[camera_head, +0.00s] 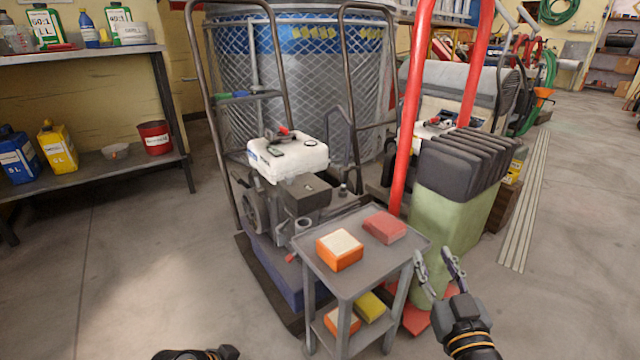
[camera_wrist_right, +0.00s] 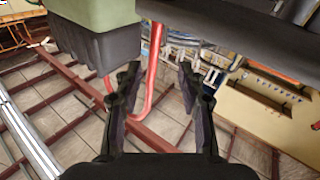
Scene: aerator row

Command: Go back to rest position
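My right gripper (camera_head: 436,255) is raised at the lower right of the head view. Its two fingers are spread apart with nothing between them. It is to the right of the small grey cart (camera_head: 414,244) and in front of the green machine body (camera_head: 437,215). In the right wrist view the gripper (camera_wrist_right: 159,68) also shows open and empty. Part of my left arm (camera_head: 195,354) shows at the bottom edge of the head view; its fingers are out of the picture.
The cart's top carries an orange block (camera_head: 339,250) and a red block (camera_head: 384,227). A white-topped engine machine (camera_head: 288,158) stands behind it. A shelf (camera_head: 85,166) with bottles and cans is at the left. Open floor (camera_head: 130,270) lies between shelf and machine.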

